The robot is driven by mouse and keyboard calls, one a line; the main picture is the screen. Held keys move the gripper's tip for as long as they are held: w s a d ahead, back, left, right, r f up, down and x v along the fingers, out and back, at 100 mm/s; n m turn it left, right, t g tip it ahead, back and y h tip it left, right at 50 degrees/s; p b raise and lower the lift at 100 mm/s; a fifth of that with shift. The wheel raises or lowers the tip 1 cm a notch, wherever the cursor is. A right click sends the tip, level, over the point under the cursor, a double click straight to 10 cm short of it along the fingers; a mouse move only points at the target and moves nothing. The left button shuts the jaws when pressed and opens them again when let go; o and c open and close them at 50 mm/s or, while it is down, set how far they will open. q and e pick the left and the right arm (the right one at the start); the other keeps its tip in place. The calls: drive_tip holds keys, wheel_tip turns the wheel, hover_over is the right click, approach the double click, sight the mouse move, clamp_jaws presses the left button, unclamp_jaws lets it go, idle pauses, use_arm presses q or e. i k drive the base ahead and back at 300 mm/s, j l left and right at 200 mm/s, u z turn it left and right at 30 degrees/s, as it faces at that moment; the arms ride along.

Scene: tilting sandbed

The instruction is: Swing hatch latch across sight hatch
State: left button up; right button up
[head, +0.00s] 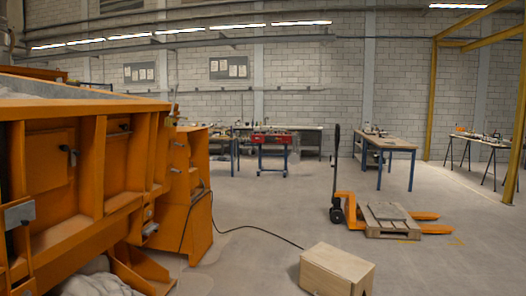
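The orange sandbed (83,113) fills the left side of the head view, with grey sand along its top. A square orange panel, apparently the sight hatch (44,160), is set flat in its side wall between upright ribs. A small dark and grey piece, apparently the hatch latch (70,152), sits at the panel's right edge. It is too small to tell whether it lies across the panel. A similar dark fitting (124,126) is on the bay to the right. Neither of my grippers shows in the head view.
A wooden box (337,269) stands on the floor at bottom centre. A black cable (262,230) runs from the sandbed's base toward it. A pallet jack with a pallet (392,219) stands farther right. Workbenches line the back. Floor between box and benches is mostly clear.

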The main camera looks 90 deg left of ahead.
sight(73, 153)
drive_tip(key=i+u, duration=0.25)
drive_tip(key=i, duration=0.25)
drive_tip(key=i+u, duration=0.3)
drive_tip(key=i, duration=0.2)
drive_tip(key=i+l+u, duration=0.25)
drive_tip(key=i, duration=0.25)
drive_tip(key=i+l+u, duration=0.25)
drive_tip(key=i, duration=0.2)
drive_tip(key=i+j+u, duration=0.25)
drive_tip(key=i+u, duration=1)
drive_tip(key=i, duration=0.15)
drive_tip(key=i+l+u, duration=0.25)
drive_tip(key=i+u, duration=0.2)
drive_tip(key=i+l+u, duration=0.4)
drive_tip(key=i+j+u, duration=0.35)
drive_tip(key=u, duration=0.15)
drive_tip(key=i+j+u, duration=0.1)
drive_tip(key=i+u, duration=0.4)
drive_tip(key=i+l+u, duration=0.1)
drive_tip(key=i+u, duration=0.35)
drive_tip(key=i+l+u, duration=0.25)
drive_tip(key=i+u, duration=0.25)
drive_tip(key=i, duration=0.1)
